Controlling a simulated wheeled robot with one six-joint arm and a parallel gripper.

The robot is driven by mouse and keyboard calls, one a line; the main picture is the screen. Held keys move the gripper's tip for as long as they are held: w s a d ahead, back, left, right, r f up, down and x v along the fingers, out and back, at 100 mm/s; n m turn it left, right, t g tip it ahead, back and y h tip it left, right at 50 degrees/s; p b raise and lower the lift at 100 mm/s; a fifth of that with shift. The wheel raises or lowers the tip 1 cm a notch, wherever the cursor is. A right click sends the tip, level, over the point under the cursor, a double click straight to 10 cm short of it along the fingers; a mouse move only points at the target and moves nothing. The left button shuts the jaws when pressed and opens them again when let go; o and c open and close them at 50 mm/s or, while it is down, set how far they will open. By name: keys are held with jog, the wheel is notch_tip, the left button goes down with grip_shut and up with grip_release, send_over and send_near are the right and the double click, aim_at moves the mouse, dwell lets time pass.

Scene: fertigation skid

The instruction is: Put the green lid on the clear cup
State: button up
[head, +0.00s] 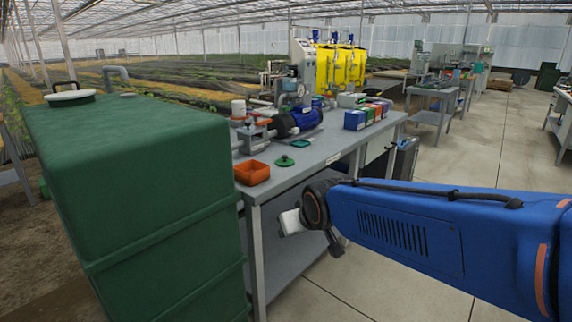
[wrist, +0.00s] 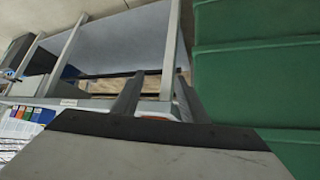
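A small green lid (head: 285,160) with a knob on top lies on the grey workbench (head: 318,155), near its front edge and right of an orange tray. I cannot make out the clear cup in either view. My gripper is low in front of the bench, below the lid's height and apart from it; its fingers are mostly hidden in the head view. In the wrist view my gripper (wrist: 158,97) has two dark fingers spread apart with nothing between them.
A large green tank (head: 140,190) stands left of the bench. The bench holds an orange tray (head: 252,173), a blue pump (head: 298,121), a teal item (head: 301,143) and coloured boxes (head: 365,115). A lower shelf (head: 290,255) runs under the bench. The floor to the right is open.

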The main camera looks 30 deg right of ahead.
jog(key=w+d+r+m+t+h, duration=0.1)
jog(key=w+d+t, duration=0.1)
jog(key=w+d, duration=0.35)
jog(key=w+d+r+t+h, duration=0.1)
jog(key=w+d+t, duration=0.1)
jog(key=w, duration=0.7)
jog(key=t+h, duration=0.1)
jog(key=t, duration=0.3)
send_near(286, 157)
jog(key=shift+m, duration=0.3)
jog(key=x, duration=0.5)
jog(key=shift+w+d, duration=0.1)
jog(key=shift+w, duration=0.2)
jog(key=shift+x, duration=2.8)
grip_shut()
